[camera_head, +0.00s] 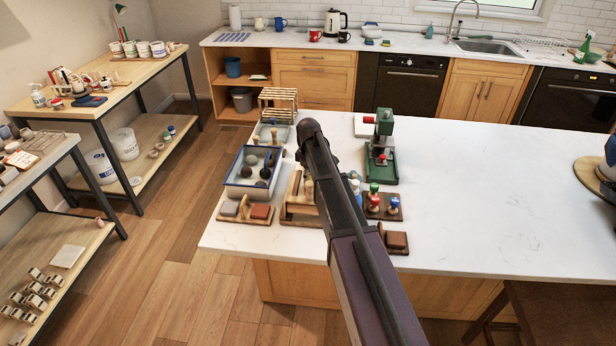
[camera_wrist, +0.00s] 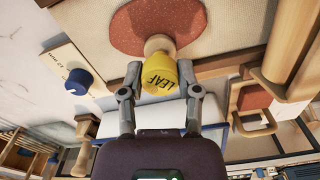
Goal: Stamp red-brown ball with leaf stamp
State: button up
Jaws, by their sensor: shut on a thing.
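My gripper (camera_wrist: 160,78) is shut on the yellow knob of the leaf stamp (camera_wrist: 158,82), marked "LEAF", in the wrist view. The stamp's pale wooden neck points to a wide, flat, round red-brown piece of clay (camera_wrist: 132,27), the only red-brown piece near the stamp. The stamp's lower end seems to be against the clay; its face is hidden, so I cannot tell how firmly it touches. In the head view my arm hides the gripper, the leaf stamp and the clay.
On the white counter (camera_head: 490,190) stand a blue-rimmed tray (camera_head: 228,182) with dark balls, a green press (camera_head: 383,160), and a rack (camera_head: 372,214) of coloured-knob stamps. A blue-knobbed stamp (camera_wrist: 79,81) stands left of my gripper. The counter's right half is mostly clear.

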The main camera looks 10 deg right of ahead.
jog(key=shift+r+p, duration=2.9)
jog(key=shift+r, duration=0.1)
jog(key=shift+f, duration=0.15)
jog(key=shift+f+b, duration=2.3)
jog(key=shift+b, duration=0.15)
jog(key=shift+f+b, duration=0.65)
jog(key=shift+r, duration=0.2)
jog(key=shift+r+p, duration=2.9)
jog(key=shift+p, duration=0.2)
jog(key=shift+r+p, duration=1.25)
